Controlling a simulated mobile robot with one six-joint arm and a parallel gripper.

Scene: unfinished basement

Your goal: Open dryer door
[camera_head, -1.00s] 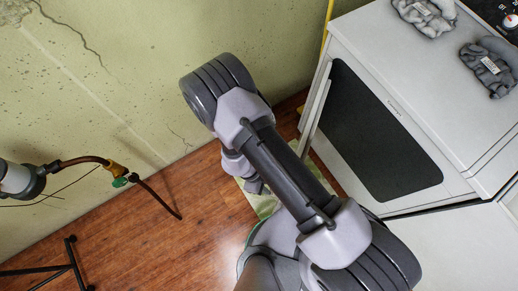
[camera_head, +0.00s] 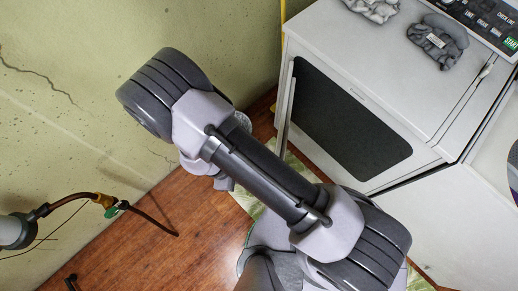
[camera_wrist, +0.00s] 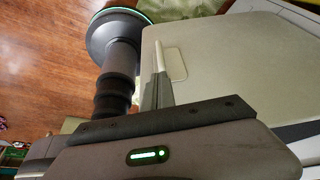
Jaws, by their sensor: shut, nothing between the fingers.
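The white dryer (camera_head: 375,65) stands at the right in the head view, with a dark rounded panel or opening (camera_head: 345,120) in its front. A thin pale slab (camera_head: 285,112), seen nearly edge-on, stands along the left side of that dark area; it looks like the door, partly swung out. In the wrist view a broad pale panel (camera_wrist: 225,70) with a recessed handle (camera_wrist: 174,64) fills the right. My gripper (camera_wrist: 160,75) is shut and empty, its tips beside the recess. I cannot tell whether they touch the panel.
Grey crumpled cloths (camera_head: 438,40) lie on the dryer top. Another white appliance (camera_head: 465,215) adjoins at the right. The cracked wall (camera_head: 90,90) is close behind my arm. A pipe with a valve (camera_head: 105,202) juts in at the left.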

